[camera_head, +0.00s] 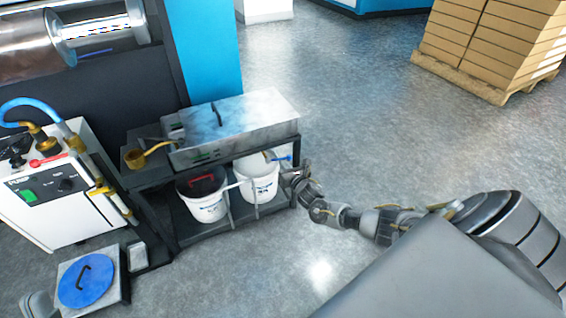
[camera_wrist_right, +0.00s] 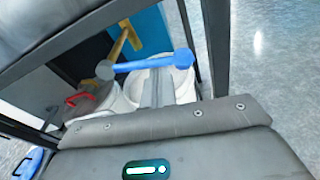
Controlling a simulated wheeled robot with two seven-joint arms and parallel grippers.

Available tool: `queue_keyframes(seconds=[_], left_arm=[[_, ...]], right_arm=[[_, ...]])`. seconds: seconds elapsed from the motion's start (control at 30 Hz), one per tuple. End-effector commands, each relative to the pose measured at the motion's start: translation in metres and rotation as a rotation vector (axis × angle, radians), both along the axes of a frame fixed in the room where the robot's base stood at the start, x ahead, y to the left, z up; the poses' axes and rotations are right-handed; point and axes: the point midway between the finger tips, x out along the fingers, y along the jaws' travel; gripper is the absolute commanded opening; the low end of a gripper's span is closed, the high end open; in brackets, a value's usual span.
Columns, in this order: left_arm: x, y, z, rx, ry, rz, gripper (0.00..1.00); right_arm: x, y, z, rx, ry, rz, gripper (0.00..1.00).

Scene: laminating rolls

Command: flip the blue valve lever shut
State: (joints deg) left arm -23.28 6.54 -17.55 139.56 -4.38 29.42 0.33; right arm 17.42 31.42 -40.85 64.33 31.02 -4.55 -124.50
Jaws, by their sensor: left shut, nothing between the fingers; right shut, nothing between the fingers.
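The blue valve lever (camera_wrist_right: 150,63) lies nearly level across the right wrist view, from a grey pivot (camera_wrist_right: 105,70) on its left to a round blue end on its right. A brass pipe (camera_wrist_right: 126,34) runs up behind the pivot. In the head view, a small bit of the blue lever (camera_head: 284,158) shows at the right end of the rack. My right gripper (camera_head: 291,175) is shut and empty close to it. In the wrist view its fingers (camera_wrist_right: 158,76) end at the lever's middle; I cannot tell if they touch. My left gripper's fingers are not seen.
Two white buckets, one with a red handle (camera_head: 202,182) and one behind the gripper (camera_head: 260,185), stand on the rack's lower shelf. A metal tank (camera_head: 240,125) sits on top. A white pump unit (camera_head: 60,200) stands left. Floor right of the rack is clear.

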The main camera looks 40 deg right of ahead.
Motion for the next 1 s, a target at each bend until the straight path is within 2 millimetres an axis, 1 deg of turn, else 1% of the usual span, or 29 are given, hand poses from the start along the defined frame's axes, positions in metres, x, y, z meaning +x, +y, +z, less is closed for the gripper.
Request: queue_keyframes(seconds=[0.03, 0.2, 0.4, 0.63, 1.0], left_arm=[[0.004, -0.006, 0.002, 0.029, 0.060, -0.014, 0.00], [0.016, -0.024, -0.012, 0.114, 0.226, -0.049, 0.00], [0.021, -0.035, -0.024, 0.176, 0.339, -0.070, 0.00], [0.022, -0.039, -0.030, 0.201, 0.383, -0.078, 0.00], [0.022, -0.039, -0.031, 0.202, 0.384, -0.079, 0.00]], right_arm=[[0.000, -0.001, 0.008, -0.030, 0.003, -0.001, 0.00], [0.000, -0.003, 0.011, -0.119, 0.019, -0.001, 0.00], [0.000, -0.004, 0.013, -0.180, 0.031, -0.001, 0.00], [0.000, -0.004, 0.013, -0.203, 0.034, -0.001, 0.00], [0.000, -0.004, 0.013, -0.203, 0.034, 0.000, 0.00]])
